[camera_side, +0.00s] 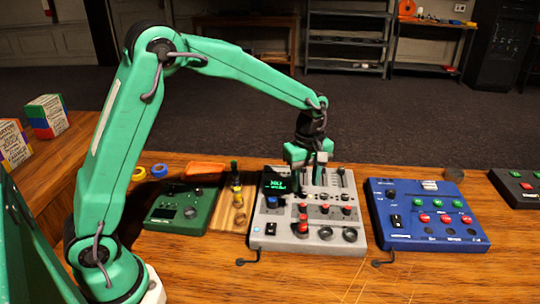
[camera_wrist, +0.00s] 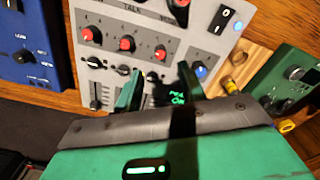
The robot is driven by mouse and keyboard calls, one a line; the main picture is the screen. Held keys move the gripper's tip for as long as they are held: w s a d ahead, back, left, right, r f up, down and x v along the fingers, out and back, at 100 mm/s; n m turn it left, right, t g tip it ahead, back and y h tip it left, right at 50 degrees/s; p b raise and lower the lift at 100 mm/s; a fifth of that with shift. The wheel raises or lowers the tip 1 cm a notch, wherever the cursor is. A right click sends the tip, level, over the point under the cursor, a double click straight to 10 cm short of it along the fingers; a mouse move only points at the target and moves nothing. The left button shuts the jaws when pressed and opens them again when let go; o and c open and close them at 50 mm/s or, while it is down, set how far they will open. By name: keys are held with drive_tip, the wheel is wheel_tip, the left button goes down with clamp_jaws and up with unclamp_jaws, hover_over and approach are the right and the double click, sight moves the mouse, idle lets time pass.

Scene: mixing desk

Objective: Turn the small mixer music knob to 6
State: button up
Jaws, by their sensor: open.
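The grey mixer (camera_side: 307,228) sits mid-desk with a lit screen, red, blue and black knobs and faders. My gripper (camera_side: 318,160) is above its rear half, fingers apart and empty. In the wrist view my gripper (camera_wrist: 160,72) has a finger on either side of a black knob (camera_wrist: 152,76), seen from above; whether they touch the panel I cannot tell. I cannot clearly read which knob is labelled music.
A green box (camera_side: 183,207) and a small wooden board (camera_side: 228,222) with plugs stand left of the mixer. A blue box (camera_side: 425,232) with red and green knobs stands to its right. The desk front is mostly clear, with short cables.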

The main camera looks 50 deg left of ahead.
sight(304, 205)
drive_tip(key=shift+f, duration=0.15)
drive_tip(key=shift+f, duration=3.8)
drive_tip(key=shift+c, duration=0.4)
clamp_jaws()
